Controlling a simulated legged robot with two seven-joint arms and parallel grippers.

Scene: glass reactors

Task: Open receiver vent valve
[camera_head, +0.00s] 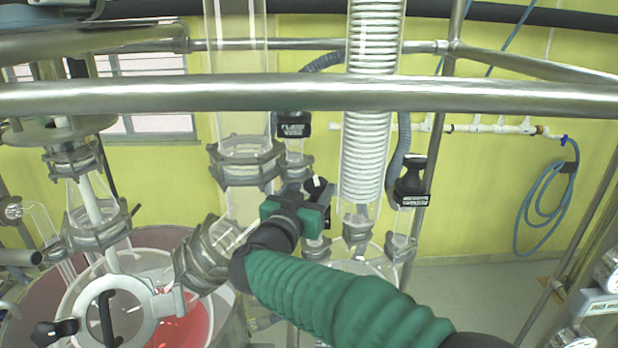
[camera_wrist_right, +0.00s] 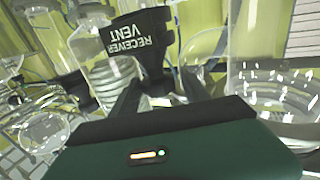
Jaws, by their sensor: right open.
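The receiver vent valve (camera_wrist_right: 142,45) shows in the right wrist view as a black part with white "RECEIVER VENT" lettering, tilted and upside down. In the head view my right gripper (camera_head: 320,198) is among the glass fittings in the middle. A black labelled valve (camera_head: 293,124) is just above it; its lettering is too small to read surely. My left gripper is not in view.
Another black labelled valve (camera_head: 412,185) is to the right of a glass coil condenser (camera_head: 372,120). A steel rail (camera_head: 300,95) crosses the front. A glass vessel (camera_wrist_right: 275,85) stands close on the right in the wrist view. A reactor with red liquid (camera_head: 182,325) is lower left.

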